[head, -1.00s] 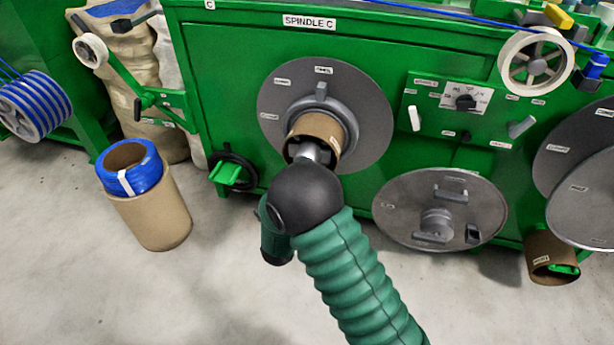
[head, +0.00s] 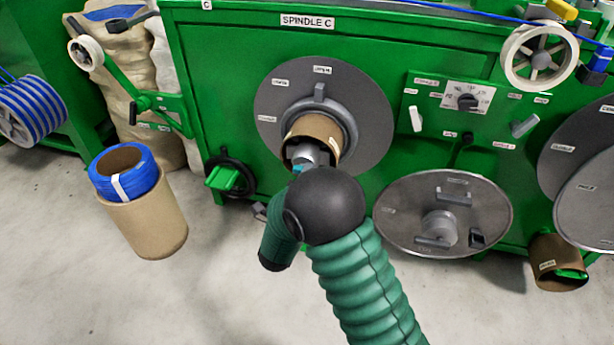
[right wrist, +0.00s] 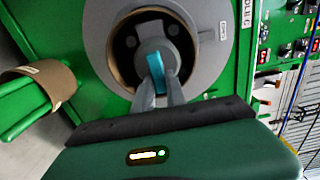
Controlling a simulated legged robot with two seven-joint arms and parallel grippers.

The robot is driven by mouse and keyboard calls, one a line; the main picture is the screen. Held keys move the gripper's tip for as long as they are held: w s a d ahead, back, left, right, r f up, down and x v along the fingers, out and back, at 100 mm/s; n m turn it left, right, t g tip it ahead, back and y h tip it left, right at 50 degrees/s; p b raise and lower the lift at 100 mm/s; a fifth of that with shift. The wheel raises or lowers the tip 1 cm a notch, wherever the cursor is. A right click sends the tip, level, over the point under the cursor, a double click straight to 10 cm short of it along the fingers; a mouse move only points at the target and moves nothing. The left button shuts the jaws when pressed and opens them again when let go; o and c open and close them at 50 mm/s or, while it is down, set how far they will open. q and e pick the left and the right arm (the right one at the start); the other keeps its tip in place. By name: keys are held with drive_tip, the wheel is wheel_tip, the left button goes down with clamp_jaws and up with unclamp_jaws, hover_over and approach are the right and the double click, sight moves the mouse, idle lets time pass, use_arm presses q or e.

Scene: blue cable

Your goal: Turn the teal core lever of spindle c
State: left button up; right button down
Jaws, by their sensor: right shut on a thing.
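Spindle C is a grey disc (head: 375,105) on the green machine under the "SPINDLE C" label. A brown cardboard core (head: 322,128) sits around its hub. The teal core lever (right wrist: 156,72) stands at the hub's middle in the right wrist view, inside the core's ring (right wrist: 120,68). A small teal bit of it shows in the head view. My right gripper (right wrist: 158,86) is shut on the teal lever, one finger on each side. In the head view my right wrist hides most of the gripper. My left gripper is not in view.
A removed flange disc (head: 395,230) leans at the machine's foot, right of my arm. A control panel (head: 470,100) is at the upper right. A brown tube (head: 150,225) with a blue coil (head: 125,180) stands on the floor at left. A green hand crank (head: 225,178) juts out left of the spindle.

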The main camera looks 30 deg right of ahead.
drive_tip(key=shift+s+f, duration=0.1)
drive_tip(key=shift+f, duration=0.3)
drive_tip(key=c, duration=1.4)
unclamp_jaws()
drive_tip(key=shift+o, duration=0.2)
drive_tip(key=shift+r, duration=0.2)
drive_tip(key=shift+a, duration=0.1)
drive_tip(key=p+v, duration=0.5)
drive_tip(key=v, duration=1.1)
drive_tip(key=shift+s+a, duration=0.25)
